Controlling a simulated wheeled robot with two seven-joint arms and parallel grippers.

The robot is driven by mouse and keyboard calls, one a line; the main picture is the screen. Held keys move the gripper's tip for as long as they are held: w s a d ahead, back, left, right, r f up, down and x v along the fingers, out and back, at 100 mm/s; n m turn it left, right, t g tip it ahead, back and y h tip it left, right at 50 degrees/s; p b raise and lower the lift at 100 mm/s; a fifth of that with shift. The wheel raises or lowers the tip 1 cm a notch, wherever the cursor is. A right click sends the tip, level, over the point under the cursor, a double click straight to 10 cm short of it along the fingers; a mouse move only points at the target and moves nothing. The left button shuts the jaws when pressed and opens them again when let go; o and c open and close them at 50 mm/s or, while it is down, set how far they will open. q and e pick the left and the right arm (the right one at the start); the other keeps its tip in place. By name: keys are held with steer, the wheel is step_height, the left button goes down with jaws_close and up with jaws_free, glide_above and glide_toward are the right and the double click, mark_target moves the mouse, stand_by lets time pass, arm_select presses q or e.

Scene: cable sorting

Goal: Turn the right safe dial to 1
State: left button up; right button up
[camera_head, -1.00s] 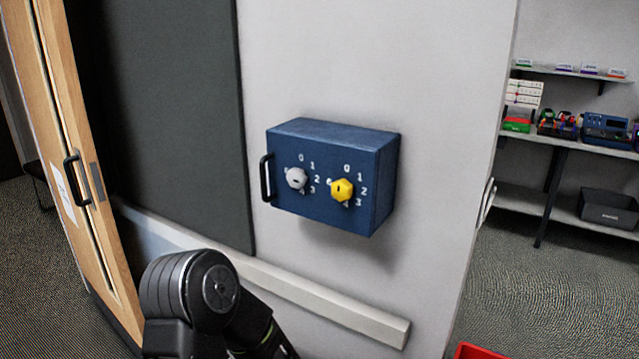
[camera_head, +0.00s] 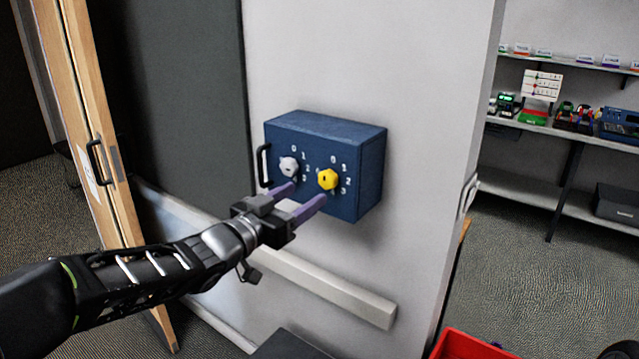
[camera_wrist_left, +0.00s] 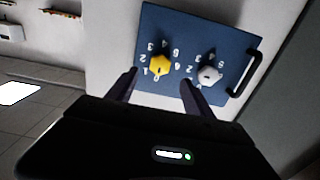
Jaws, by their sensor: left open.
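A blue safe (camera_head: 367,181) is fixed to the white wall, with a black handle (camera_head: 263,166) on its left side. Its front carries two dials ringed by white numbers. The right dial is yellow (camera_head: 328,179) and the left dial is light grey (camera_head: 289,166). My left gripper (camera_head: 308,195) is open and empty, its two purple fingers reaching up toward the safe's front just below the dials. In the left wrist view the yellow dial (camera_wrist_left: 159,64) lies ahead between the fingertips, nearer one finger, and the grey dial (camera_wrist_left: 208,75) lies beyond the other. No contact is clear. My right gripper is out of view.
A pale rail (camera_head: 330,291) runs along the wall below the safe. A dark board (camera_head: 170,100) and a wooden door (camera_head: 90,120) are at left. Shelves with bins and devices (camera_head: 570,130) stand at right. A red bin (camera_head: 468,347) is at the bottom edge.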

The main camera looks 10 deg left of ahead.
mark_target(324, 182)
arm_select(q)
steer(key=shift+w, duration=0.1)
steer(key=p+x, duration=0.1)
steer(key=x, duration=0.6)
steer(key=shift+w+d, duration=0.1)
steer(key=shift+w, duration=0.25)
steer(key=shift+f, duration=0.1)
jaws_close()
